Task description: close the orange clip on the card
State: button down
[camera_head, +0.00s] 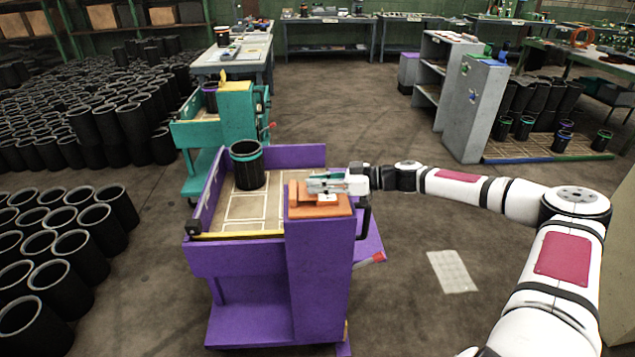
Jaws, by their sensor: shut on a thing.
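The orange clip (298,200) sits on top of the tall purple end post of the purple cart (315,280). A small white patch (326,198), perhaps part of the card, shows at the clip's front; the rest of the card cannot be made out. My gripper (318,186) reaches in from the right, roughly level, over the top of the clip. Its fingers are shut on the clip, and they hide part of its upper side. Whether the clip's jaws touch the card is too small to tell.
A black sleeve with a teal band (248,168) stands in the purple cart's tray, left of the clip. A teal cart (222,115) stands behind. Many black sleeves (72,255) fill the left floor. A grey cabinet (474,108) stands back right.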

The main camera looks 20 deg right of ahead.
jog(key=c, duration=1.4)
grip_release()
jog(key=shift+f, duration=0.1)
jog(key=v, duration=1.2)
jog(key=shift+a, duration=0.1)
